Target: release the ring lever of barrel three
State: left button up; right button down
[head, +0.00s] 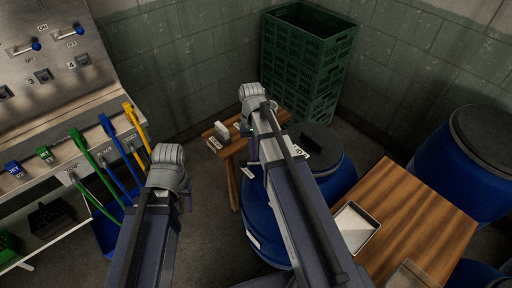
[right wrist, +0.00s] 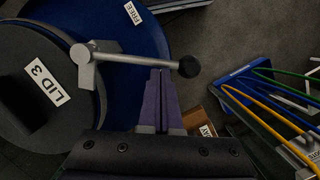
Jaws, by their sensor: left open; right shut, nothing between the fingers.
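Barrel three (head: 338,180) is blue, with a dark grey lid (head: 318,136) labelled LID 3; the lid also shows in the right wrist view (right wrist: 40,120). Its ring lever (right wrist: 128,58) is a silver rod with a black knob, running from a clamp at the lid's edge out past the blue rim. My right gripper (right wrist: 160,72) is shut and empty. Its purple fingertips are just below the rod in the picture, close to the knob; I cannot tell whether they touch it. My left gripper (head: 187,200) is open, mostly hidden behind its wrist, away from the barrel.
Green crates (head: 308,50) are stacked in the back corner. A small wooden table (head: 222,143) stands behind my right arm. A wooden table (head: 425,215) with a metal tray (head: 354,228) is at right, near another blue barrel (head: 465,175). Coloured long-handled tools (head: 95,170) line the left panel.

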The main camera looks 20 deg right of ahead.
jog(key=s+a+n+h, duration=0.1)
jog(key=s+n, duration=0.6)
jog(key=shift+h, duration=0.3)
jog(key=shift+s, duration=0.2)
dwell(0.4)
jog(key=shift+w, duration=0.1)
jog(key=w+a+r+p, duration=0.2)
jog(key=w+r+p, duration=0.3)
jog(key=r+p, duration=0.6)
jog(key=shift+w+a, duration=0.25)
jog(key=shift+a, duration=0.05)
